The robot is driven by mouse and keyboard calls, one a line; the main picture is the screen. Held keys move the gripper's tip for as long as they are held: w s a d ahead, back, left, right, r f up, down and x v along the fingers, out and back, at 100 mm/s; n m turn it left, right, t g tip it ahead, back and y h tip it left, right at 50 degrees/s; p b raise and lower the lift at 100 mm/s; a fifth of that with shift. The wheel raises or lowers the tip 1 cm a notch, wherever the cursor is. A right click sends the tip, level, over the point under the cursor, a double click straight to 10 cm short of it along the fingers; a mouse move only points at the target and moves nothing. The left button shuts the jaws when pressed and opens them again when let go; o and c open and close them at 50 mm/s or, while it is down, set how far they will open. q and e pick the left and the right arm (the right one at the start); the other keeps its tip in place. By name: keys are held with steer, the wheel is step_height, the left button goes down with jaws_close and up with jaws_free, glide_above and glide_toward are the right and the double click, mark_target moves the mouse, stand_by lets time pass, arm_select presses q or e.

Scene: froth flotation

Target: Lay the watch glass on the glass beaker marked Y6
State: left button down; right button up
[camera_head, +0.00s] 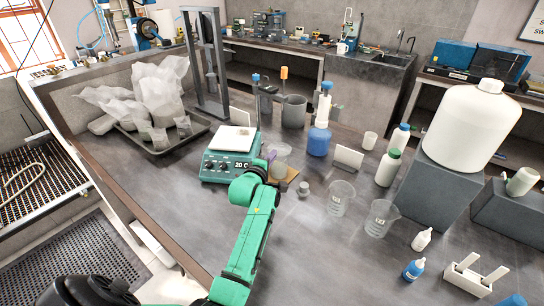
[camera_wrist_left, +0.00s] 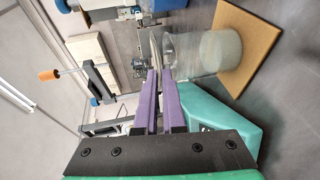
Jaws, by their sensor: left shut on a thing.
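My left gripper (camera_head: 272,156) reaches in from the left over the bench, its purple fingers beside a glass beaker (camera_head: 280,166). In the left wrist view the fingers (camera_wrist_left: 160,70) are shut on a thin, clear, edge-on piece that looks like the watch glass (camera_wrist_left: 155,42). It is level with the mouth of the beaker (camera_wrist_left: 190,55); I cannot tell whether they touch. This beaker holds something pale and stands upright on a tan mat (camera_wrist_left: 248,50). Its mark is not readable. Two empty beakers (camera_head: 340,198) (camera_head: 382,218) stand further right, their labels too small to read surely. My right gripper is not in view.
A teal balance (camera_head: 229,158) stands directly left of the beaker. A small grey cup (camera_head: 304,189), a blue-filled bottle (camera_head: 319,139) and a white card stand (camera_head: 348,158) are nearby. White bottles (camera_head: 388,168) stand further right. The front middle of the bench is clear.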

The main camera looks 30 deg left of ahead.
arm_select(q)
steer(key=shift+f, duration=0.35)
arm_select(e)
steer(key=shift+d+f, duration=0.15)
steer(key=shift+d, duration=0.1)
arm_select(q)
steer(key=c, duration=1.3)
jaws_free()
steer(key=shift+s+d, duration=0.1)
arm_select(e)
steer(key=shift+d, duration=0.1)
arm_select(q)
steer(key=r+b+v, duration=0.1)
steer(key=v, duration=1.1)
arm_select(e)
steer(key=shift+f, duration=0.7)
arm_select(q)
steer(key=shift+r, duration=0.1)
